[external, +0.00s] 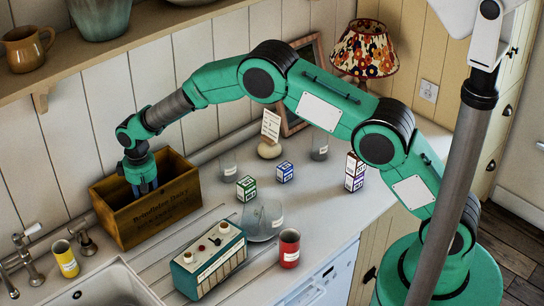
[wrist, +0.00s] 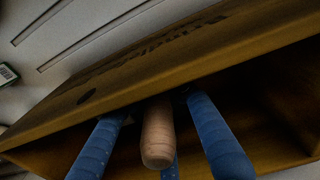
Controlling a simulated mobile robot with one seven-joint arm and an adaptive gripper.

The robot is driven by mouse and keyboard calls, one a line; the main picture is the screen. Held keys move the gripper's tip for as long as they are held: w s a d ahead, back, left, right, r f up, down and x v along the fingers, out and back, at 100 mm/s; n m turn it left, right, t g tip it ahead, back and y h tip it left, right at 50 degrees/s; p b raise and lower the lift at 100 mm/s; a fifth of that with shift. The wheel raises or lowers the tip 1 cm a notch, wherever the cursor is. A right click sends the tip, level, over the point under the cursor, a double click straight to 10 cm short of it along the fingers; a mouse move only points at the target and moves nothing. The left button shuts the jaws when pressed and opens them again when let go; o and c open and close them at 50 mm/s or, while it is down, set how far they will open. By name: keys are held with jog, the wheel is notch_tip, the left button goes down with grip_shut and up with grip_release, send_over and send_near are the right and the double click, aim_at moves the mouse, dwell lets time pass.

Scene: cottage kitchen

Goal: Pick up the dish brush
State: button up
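A rounded wooden handle (wrist: 157,135), which looks like the dish brush's, shows inside the wooden box (external: 165,215) in the wrist view; its other end is hidden. The box's wall (wrist: 130,75) runs across the wrist view. My gripper (external: 146,187) points down into the box in the external view, its tips partly hidden by the rim. In the wrist view its blue fingers (wrist: 158,108) stand left and right of the handle, with another blue part behind it. Gaps show beside the handle, so the gripper looks open around it, not clamped. The brush is hidden in the external view.
A yellow cup (external: 65,258), tap and sink (external: 105,288) lie left and in front of the box. A teal radio-like box (external: 208,263), red can (external: 289,248), glass vessel (external: 262,218) and small boxes (external: 246,188) stand to the right. A shelf (external: 90,50) hangs above.

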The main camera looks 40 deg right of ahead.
dwell(0.5)
grip_shut()
jog(key=shift+r, duration=0.1)
notch_tip(320, 180, up, 18)
jog(key=shift+f+b, duration=0.1)
jog(key=shift+b, duration=0.25)
dwell(0.4)
dwell(0.5)
